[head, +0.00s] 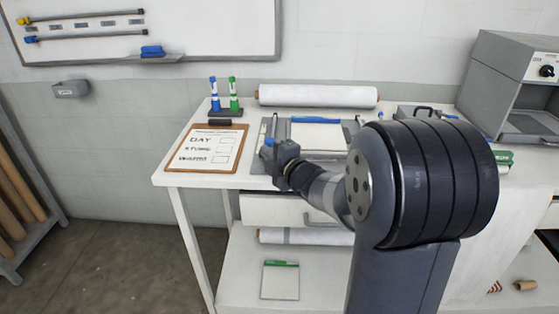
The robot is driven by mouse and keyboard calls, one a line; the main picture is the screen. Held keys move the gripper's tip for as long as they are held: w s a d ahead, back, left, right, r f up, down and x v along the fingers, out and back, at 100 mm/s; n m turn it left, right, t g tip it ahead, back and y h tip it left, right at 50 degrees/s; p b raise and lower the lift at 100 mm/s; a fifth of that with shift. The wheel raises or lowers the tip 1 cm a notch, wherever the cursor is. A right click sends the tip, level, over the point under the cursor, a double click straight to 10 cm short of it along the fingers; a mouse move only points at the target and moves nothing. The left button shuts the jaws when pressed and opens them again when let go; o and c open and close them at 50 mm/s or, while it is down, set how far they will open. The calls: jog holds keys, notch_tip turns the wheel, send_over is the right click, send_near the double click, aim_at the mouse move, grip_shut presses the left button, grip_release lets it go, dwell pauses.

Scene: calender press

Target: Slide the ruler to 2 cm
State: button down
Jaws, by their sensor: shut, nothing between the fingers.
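A flat grey board with a white sheet (318,137) lies on the white table, and a blue bar (315,120) runs across its far side. A thin grey strip (274,125) lies along the board's left side; I cannot tell whether it is the ruler, and no scale or 2 cm mark is readable. My gripper (268,146) is shut and empty, with blue at its tip, over the board's left front part. My gripper and arm hide the board's front and right parts. I cannot tell whether the gripper touches anything.
A clipboard (208,148) lies left of the board. Blue and green markers (224,95) stand behind it. A white roll (318,96) lies along the back. A grey machine (513,85) stands at the right. A drawer (275,211) is below the tabletop.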

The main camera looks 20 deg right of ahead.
jog(key=shift+w+d+f+p, duration=0.15)
jog(key=shift+w+d, duration=0.15)
jog(key=shift+w, duration=0.25)
jog(key=shift+w+d+f+p, duration=0.15)
jog(key=shift+w+d, duration=0.1)
jog(key=shift+w, duration=0.25)
jog(key=shift+w+d, duration=0.35)
jog(key=shift+w, duration=0.35)
jog(key=shift+w+d, duration=0.35)
jog(key=shift+w, duration=0.6)
jog(key=shift+w+d, duration=0.3)
jog(key=shift+w, duration=0.7)
jog(key=shift+w+d, duration=0.35)
jog(key=shift+w, duration=0.6)
jog(key=shift+a, duration=0.15)
